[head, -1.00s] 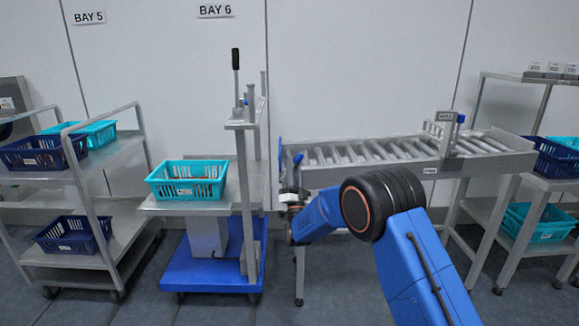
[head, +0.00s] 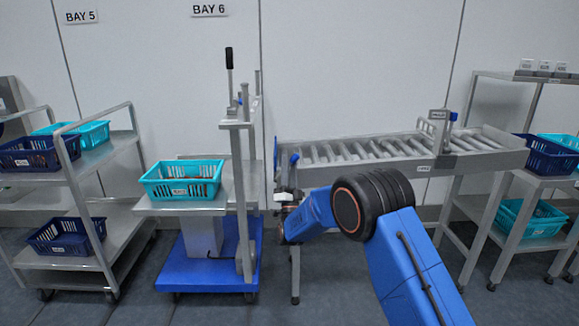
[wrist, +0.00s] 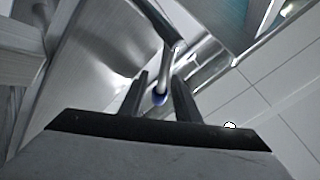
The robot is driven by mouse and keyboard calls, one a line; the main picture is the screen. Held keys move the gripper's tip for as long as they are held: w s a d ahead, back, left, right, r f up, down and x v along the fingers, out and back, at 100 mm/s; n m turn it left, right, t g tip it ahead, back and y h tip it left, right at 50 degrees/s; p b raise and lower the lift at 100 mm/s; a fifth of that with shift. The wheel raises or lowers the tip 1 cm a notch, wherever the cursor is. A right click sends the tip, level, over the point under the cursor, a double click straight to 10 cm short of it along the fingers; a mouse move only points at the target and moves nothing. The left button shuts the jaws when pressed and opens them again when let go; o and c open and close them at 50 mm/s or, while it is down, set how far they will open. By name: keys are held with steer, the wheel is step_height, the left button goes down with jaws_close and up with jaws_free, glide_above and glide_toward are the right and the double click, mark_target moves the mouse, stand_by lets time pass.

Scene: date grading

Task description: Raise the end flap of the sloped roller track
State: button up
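The sloped roller track (head: 370,166) stands right of centre in the head view, its low end at the left. A blue-edged plate (head: 276,156), apparently the end flap, stands at that end, beside a blue-tipped handle (head: 294,159). My gripper (head: 284,197) is just below this end, its fingers small and partly hidden there. In the wrist view, my gripper (wrist: 160,97) has its two dark fingers apart, with a bent metal bar with a blue tip (wrist: 159,98) showing between them. I cannot tell whether they touch it.
A lift trolley with a blue base (head: 208,268) stands close left of the track, holding a teal crate (head: 183,190). A shelf cart (head: 100,165) with crates stands farther left. A bench (head: 500,205) with crates stands at the right. The floor in front is clear.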

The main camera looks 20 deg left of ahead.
steer(key=v, duration=1.2)
